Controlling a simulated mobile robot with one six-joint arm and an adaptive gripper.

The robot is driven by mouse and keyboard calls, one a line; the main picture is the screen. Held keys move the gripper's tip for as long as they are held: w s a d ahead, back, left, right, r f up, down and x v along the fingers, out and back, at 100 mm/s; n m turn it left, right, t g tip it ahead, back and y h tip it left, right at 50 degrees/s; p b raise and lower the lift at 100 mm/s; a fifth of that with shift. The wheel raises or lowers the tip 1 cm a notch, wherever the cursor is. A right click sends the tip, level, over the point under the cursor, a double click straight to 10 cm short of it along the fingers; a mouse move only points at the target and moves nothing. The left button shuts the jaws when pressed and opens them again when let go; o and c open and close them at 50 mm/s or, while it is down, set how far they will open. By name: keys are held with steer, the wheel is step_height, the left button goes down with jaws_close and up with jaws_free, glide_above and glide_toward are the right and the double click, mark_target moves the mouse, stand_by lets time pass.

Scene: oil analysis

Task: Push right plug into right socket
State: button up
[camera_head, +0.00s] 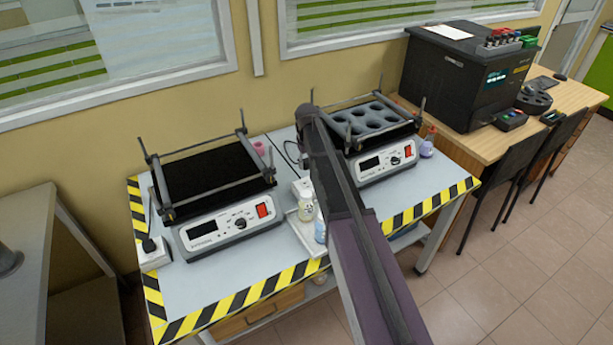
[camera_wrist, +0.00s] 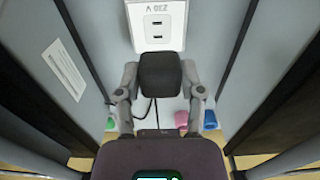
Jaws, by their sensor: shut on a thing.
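In the wrist view, my gripper (camera_wrist: 160,84) is shut on a black plug (camera_wrist: 160,70), with one finger on each side of it. A white socket box (camera_wrist: 158,12) with two outlets stands just beyond the plug. The plug's front edge overlaps the lower part of the box in the picture, so I cannot tell whether they touch. A dark cord (camera_wrist: 149,108) shows below the plug. In the head view, a white socket box (camera_head: 301,187) shows partly between the two shakers, beside my arm. My gripper and the held plug are hidden there.
The left shaker (camera_head: 225,228) and right shaker (camera_head: 387,161) flank my arm on the table with striped edges. Small bottles (camera_head: 306,207) stand on a tray near my arm. Another white socket box (camera_head: 155,255) sits at the table's left edge.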

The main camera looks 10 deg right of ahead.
mark_target(307, 185)
steer(key=shift+w+f+b, duration=0.3)
steer(key=shift+f+b, duration=0.15)
steer(key=shift+f, duration=0.25)
steer(key=shift+w+f+b, duration=0.3)
steer(key=shift+f+b, duration=0.15)
steer(key=shift+f, duration=0.25)
steer(key=shift+f, duration=0.1)
steer(key=shift+f+b, duration=2.7)
steer(key=shift+b, duration=0.15)
steer(key=shift+s, duration=0.1)
steer(key=shift+f+b, duration=0.6)
steer(key=shift+f, duration=0.05)
steer(key=o, duration=1.1)
steer(key=shift+o, duration=0.2)
steer(key=shift+r, duration=0.2)
